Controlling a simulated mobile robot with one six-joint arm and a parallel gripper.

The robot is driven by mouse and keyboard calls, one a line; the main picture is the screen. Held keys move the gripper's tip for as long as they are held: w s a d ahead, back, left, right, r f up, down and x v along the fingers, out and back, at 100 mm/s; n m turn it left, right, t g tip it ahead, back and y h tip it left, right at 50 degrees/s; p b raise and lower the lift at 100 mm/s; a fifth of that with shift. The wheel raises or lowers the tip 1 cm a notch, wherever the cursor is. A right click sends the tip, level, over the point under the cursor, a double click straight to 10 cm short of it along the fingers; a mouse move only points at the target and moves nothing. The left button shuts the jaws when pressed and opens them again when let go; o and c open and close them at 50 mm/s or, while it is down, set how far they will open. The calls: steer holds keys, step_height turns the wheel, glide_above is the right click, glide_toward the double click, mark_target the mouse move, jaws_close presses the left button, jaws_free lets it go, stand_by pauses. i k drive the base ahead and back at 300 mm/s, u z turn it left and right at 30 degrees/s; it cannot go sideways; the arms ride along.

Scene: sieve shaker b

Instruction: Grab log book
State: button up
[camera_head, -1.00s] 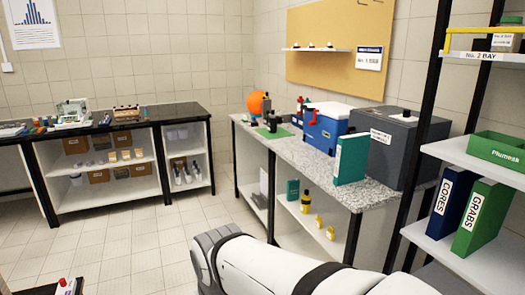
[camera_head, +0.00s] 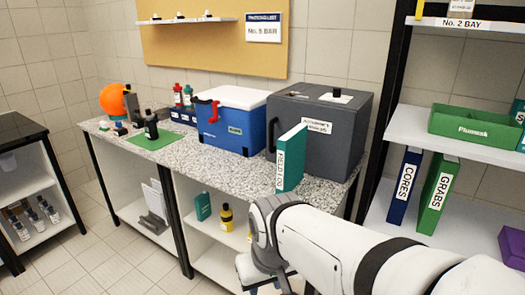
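A teal book (camera_head: 293,158) with a white spine label that seems to read "FIELD LOG" stands upright on the granite-topped counter, in front of the grey box. On the shelf at the right, a green binder labelled "GRABS" (camera_head: 438,195) and a dark blue binder labelled "CORES" (camera_head: 404,188) stand upright side by side. My white arm crosses the lower right of the view and ends near the counter's front edge, below the teal book.
A blue cooler (camera_head: 232,122) and a grey box (camera_head: 335,115) stand on the counter (camera_head: 215,165) behind the teal book. Bottles and an orange ball (camera_head: 115,99) are at its left end. A green bin (camera_head: 475,127) sits on the rack's upper shelf. Floor at lower left is clear.

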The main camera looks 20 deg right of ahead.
mark_target(291, 147)
steer(key=z, duration=0.3)
steer(key=i, duration=0.6)
steer(key=z, duration=0.2)
steer(key=k, duration=0.7)
steer(key=z, duration=0.25)
steer(key=i, duration=0.7)
steer(key=u, duration=0.05)
